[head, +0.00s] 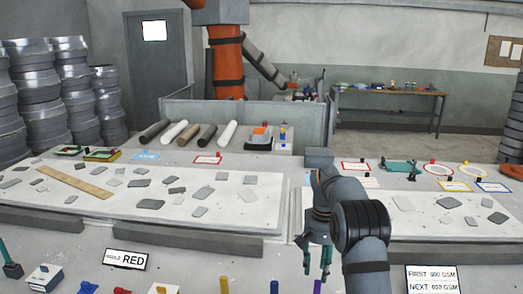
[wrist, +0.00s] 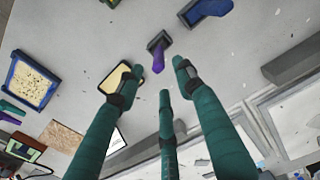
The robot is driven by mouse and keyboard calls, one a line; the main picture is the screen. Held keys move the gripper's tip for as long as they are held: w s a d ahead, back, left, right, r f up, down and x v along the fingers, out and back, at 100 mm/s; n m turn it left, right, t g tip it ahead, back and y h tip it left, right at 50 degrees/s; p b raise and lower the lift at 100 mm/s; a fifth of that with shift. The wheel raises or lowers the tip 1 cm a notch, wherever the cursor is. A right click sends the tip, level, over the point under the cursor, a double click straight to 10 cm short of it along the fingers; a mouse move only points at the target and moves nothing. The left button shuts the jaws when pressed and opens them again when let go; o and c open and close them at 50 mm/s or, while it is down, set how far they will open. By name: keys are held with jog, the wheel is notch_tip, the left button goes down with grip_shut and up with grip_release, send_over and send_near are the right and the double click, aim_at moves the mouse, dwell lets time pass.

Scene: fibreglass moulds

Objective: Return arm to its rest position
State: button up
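My gripper (head: 316,266) hangs from my arm at the centre right of the head view, with its teal fingers pointing down over the near grey bench. In the wrist view my gripper (wrist: 158,76) shows three teal fingers spread apart with nothing between them. It is open and empty. Beyond the fingertips, a purple-handled item (wrist: 157,60) in a dark holder lies on the bench, apart from the fingers. A purple piece (head: 317,286) also shows just below the fingers in the head view. No rest position is marked in either view.
Two long pale panels with grey patches lie at left (head: 110,205) and right (head: 460,228). A label reading RED (head: 128,259) and a FIRST/NEXT sign (head: 432,279) stand in front. A blue-rimmed tray (wrist: 31,81) and a blue item (wrist: 205,10) lie near my gripper.

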aim_at(316, 291)
notch_tip(316, 291, down, 10)
jog(key=shift+r, duration=0.1)
jog(key=shift+r+p, duration=0.3)
jog(key=shift+p, duration=0.5)
notch_tip(316, 291, up, 12)
jog(key=p, duration=1)
jog(key=shift+r+p, duration=0.25)
jog(key=shift+p, duration=0.05)
jog(key=s+r+b, duration=0.3)
jog(key=s+b, duration=0.1)
jog(key=s, duration=0.6)
jog(key=s+r+n+b, duration=0.1)
jog(key=s+r+b, duration=0.3)
jog(key=s, duration=0.6)
jog(key=shift+s, duration=0.3)
jog(key=shift+d+b, duration=0.1)
jog(key=shift+b, duration=0.2)
